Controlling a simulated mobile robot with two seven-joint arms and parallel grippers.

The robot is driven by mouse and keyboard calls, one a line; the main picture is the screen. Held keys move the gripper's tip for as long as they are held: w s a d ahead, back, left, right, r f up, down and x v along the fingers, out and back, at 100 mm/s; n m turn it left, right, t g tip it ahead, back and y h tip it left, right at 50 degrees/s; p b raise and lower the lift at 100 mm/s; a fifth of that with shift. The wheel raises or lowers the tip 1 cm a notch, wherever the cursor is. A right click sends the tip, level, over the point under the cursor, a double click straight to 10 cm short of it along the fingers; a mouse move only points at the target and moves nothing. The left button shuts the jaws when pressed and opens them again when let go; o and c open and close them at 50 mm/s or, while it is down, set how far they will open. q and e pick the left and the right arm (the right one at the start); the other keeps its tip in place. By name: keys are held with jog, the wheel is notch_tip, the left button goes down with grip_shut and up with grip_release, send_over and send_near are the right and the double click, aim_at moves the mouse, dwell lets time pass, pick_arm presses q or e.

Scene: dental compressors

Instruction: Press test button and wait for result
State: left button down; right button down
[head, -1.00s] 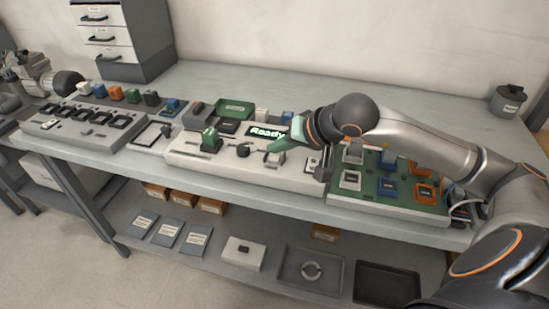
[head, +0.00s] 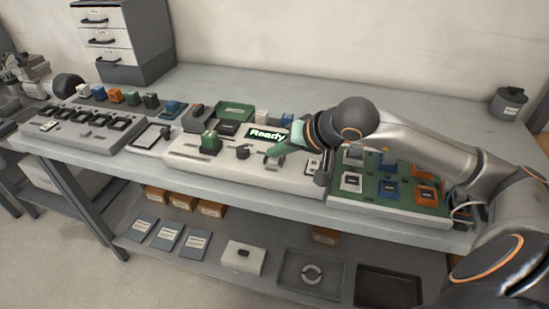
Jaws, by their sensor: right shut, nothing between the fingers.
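The test station (head: 195,151) is a long pale box on the grey workbench. Its small display (head: 267,134) reads "Ready" in bright letters. A dark knob (head: 243,152) sits near the middle. My right gripper (head: 270,157) is shut and empty, with its tips low over the station's top just right of the knob. The test button is not clearly visible; it may be under the fingertips, and I cannot tell whether they touch it. My left gripper is not in view.
A green board with white, blue and orange modules (head: 391,198) lies right of the station. A tray with dark slots (head: 75,139) is at the left. A drawer cabinet (head: 121,40) stands behind.

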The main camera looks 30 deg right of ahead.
aim_at(278, 162)
jog(key=shift+f+b, duration=0.25)
jog(key=shift+b, duration=0.05)
jog(key=shift+r, duration=0.15)
dwell(0.5)
jog(key=shift+r+p, duration=0.5)
jog(key=shift+r, duration=0.25)
jog(key=shift+r, duration=0.1)
jog(key=shift+r+p, duration=1.65)
jog(key=shift+r, duration=0.8)
jog(key=shift+a+f, duration=0.1)
